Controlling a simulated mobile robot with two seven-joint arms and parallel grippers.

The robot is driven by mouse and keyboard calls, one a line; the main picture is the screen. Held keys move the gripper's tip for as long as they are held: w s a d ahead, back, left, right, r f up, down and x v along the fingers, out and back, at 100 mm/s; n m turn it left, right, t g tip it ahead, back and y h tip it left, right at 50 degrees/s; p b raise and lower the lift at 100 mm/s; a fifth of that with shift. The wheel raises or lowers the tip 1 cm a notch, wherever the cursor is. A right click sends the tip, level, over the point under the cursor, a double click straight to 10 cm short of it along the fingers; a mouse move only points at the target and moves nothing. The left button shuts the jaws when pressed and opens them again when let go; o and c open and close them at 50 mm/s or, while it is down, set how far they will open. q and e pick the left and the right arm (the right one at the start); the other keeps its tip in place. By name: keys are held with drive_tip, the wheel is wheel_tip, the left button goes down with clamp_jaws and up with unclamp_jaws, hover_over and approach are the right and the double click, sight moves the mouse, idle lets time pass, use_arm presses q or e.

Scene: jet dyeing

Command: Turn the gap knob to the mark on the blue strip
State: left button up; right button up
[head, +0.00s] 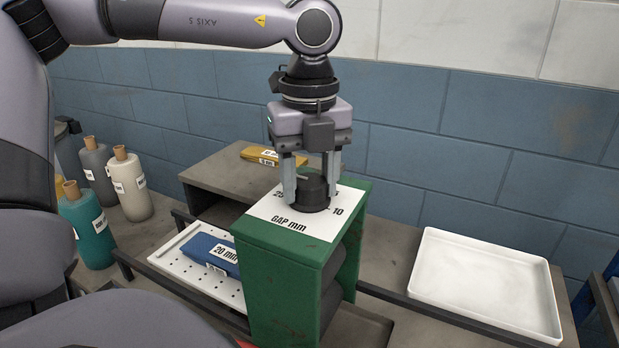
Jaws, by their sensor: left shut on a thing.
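The black gap knob (309,193) sits on the white "GAP mm" plate (290,224) on top of a green housing (285,268). My left gripper (311,190) points straight down from above and is shut on the knob, one finger at each side. Part of the dial numbers is hidden behind the fingers; "10" shows at the right. The knob's pointer cannot be made out clearly. A blue strip (208,249) labelled "20 mm" lies on a white perforated tray (190,270) left of the housing. My right gripper is not in view.
A yellow strip (262,155) lies on a grey block (225,172) behind the housing. An empty white tray (485,283) is at the right. Grey, cream and teal yarn cones (88,229) stand at the left. A blue block wall is behind.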

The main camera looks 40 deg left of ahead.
use_arm(q)
drive_tip(key=shift+m, duration=0.3)
drive_tip(key=shift+m+b, duration=0.5)
drive_tip(key=shift+m, duration=0.3)
drive_tip(key=m, duration=0.2)
drive_tip(key=shift+m+b, duration=0.3)
drive_tip(key=shift+b, duration=0.1)
drive_tip(key=m, duration=0.3)
drive_tip(key=shift+m, duration=2.2)
drive_tip(key=o, duration=1)
drive_tip(key=shift+s, duration=0.1)
drive_tip(key=shift+o, duration=0.2)
